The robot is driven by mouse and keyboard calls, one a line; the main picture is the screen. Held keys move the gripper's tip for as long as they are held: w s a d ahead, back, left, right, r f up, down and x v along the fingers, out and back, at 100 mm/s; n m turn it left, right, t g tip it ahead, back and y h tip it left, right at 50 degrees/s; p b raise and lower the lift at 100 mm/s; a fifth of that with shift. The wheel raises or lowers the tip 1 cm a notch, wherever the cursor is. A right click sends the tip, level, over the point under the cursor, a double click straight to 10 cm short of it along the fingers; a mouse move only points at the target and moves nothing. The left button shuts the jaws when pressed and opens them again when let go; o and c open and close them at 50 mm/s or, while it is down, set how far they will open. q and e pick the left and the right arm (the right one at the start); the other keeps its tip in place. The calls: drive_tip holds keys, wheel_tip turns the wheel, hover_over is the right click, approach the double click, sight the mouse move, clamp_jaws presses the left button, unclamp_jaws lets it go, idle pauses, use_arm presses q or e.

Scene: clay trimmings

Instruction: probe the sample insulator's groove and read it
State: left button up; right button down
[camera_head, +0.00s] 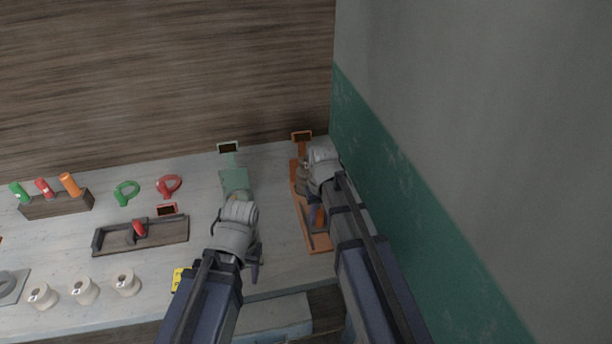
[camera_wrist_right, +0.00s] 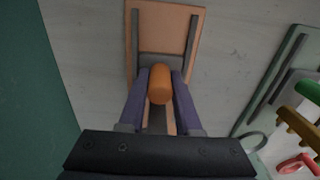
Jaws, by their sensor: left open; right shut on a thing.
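My right gripper (camera_head: 312,190) is over the orange fixture (camera_head: 318,242) beside the wall. In the right wrist view its fingers (camera_wrist_right: 160,90) are shut on an orange cylindrical handle (camera_wrist_right: 160,84), above the fixture's board (camera_wrist_right: 171,20) with dark rails. The fixture's small display (camera_head: 302,136) stands at its far end; no reading is legible. My left gripper (camera_head: 240,200) is open at the near end of the green fixture (camera_head: 234,180) and partly hides it. Three white spool-shaped insulators (camera_head: 84,291) stand at the lower left. I cannot tell which is the sample.
A dark fixture (camera_head: 180,230) with a red handle lies left. Behind it are a green ring (camera_head: 125,193), a red ring (camera_head: 168,186) and a wooden rack (camera_head: 57,205) holding coloured cylinders. A yellow tag (camera_head: 178,278) is near the front edge. The green-and-grey wall (camera_head: 410,180) bounds the right.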

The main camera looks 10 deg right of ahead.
drive_tip(key=shift+w, duration=0.15)
drive_tip(key=shift+w+a, duration=0.1)
drive_tip(key=shift+w, duration=3.45)
idle(0.5)
unclamp_jaws()
idle(0.4)
use_arm(q)
drive_tip(key=shift+r, duration=0.1)
wheel_tip(320, 180, up, 7)
drive_tip(key=p, duration=0.7)
use_arm(e)
wheel_tip(320, 180, up, 7)
